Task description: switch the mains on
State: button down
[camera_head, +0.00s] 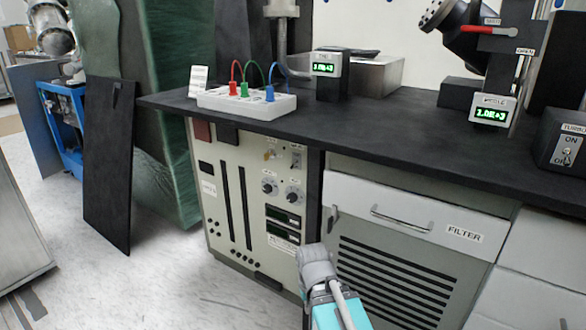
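A cream control cabinet (225,215) stands under the left part of the black bench. Its face carries two round knobs, a small yellowish switch or lever (270,155) and a dark switch in a metal plate (296,158) at the top right. I cannot read a mains label, nor tell which part is the mains switch or how it is set. Part of my arm, grey and teal, rises from the bottom edge in front of the cabinet's lower right corner. My gripper cannot be made out.
On the black bench (410,140) stand a white box (247,104) with red, green and blue plugs, and gauges with green displays (326,68). A turbo ON/OFF box (568,150) is at the right. A FILTER drawer (420,212) is beside the cabinet.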

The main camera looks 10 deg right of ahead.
notch_tip(320, 180, up, 14)
jog(key=p, duration=1.3)
jog(key=shift+a, duration=0.1)
